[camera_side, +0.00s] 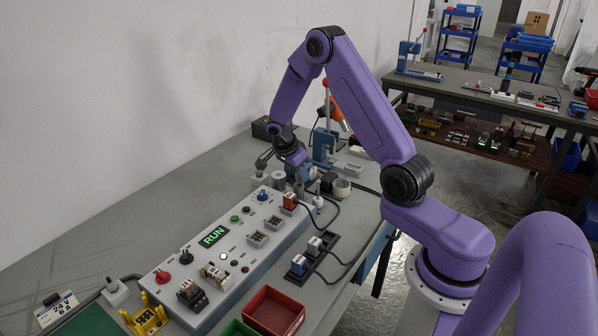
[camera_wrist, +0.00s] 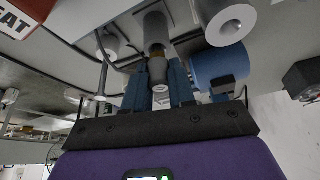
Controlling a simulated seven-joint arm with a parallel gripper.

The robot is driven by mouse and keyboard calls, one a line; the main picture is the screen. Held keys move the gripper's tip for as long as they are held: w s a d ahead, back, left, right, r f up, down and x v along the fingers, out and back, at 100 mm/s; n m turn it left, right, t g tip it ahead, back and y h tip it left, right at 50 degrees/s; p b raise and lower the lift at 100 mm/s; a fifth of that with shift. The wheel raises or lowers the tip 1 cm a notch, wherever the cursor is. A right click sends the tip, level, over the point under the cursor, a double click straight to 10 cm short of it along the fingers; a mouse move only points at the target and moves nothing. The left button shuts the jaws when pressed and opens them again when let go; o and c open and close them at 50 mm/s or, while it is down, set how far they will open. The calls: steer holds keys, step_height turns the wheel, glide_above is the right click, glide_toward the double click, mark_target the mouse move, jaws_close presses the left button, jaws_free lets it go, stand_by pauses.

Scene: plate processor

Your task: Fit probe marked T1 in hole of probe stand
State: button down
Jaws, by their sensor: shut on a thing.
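In the wrist view, my gripper (camera_wrist: 158,75) is shut, its two blue fingers on either side of a slim probe (camera_wrist: 159,68) with a brass-coloured band. A wider grey cylinder (camera_wrist: 155,32) shows just beyond the fingertips, in line with the probe; I cannot tell whether they touch. No T1 mark is readable. In the side view, my gripper (camera_side: 303,178) is low over the far end of the bench, just behind the control panel. The probe is too small to make out there, and I cannot single out the probe stand or its hole.
A sloped panel (camera_side: 222,250) with a green RUN display, knobs and sockets fills the bench front. Grey cylinders (camera_side: 278,178) stand left of my gripper, and a blue lever press (camera_side: 325,145) stands behind. Black cables curve at the right. A red bin (camera_side: 273,311) sits in front.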

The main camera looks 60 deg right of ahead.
steer(key=c, duration=0.9)
jaws_free()
steer(key=shift+o, duration=0.2)
steer(key=v, duration=1.6)
steer(key=s+a+r+n+t, duration=0.1)
steer(key=s+a+r+n, duration=0.15)
steer(key=a+n, duration=0.6)
steer(key=s+a+n+t+y, duration=0.1)
steer(key=s+a+n+y, duration=0.1)
steer(key=s+a+n, duration=0.7)
steer(key=s+a+f+n+y, duration=0.1)
steer(key=s+f+n+y, duration=0.1)
steer(key=s+n, duration=1.4)
steer(key=s, duration=0.4)
steer(key=shift+s+a+f+g+y, duration=0.15)
steer(key=shift+s+g+y, duration=0.15)
steer(key=shift+y, duration=0.1)
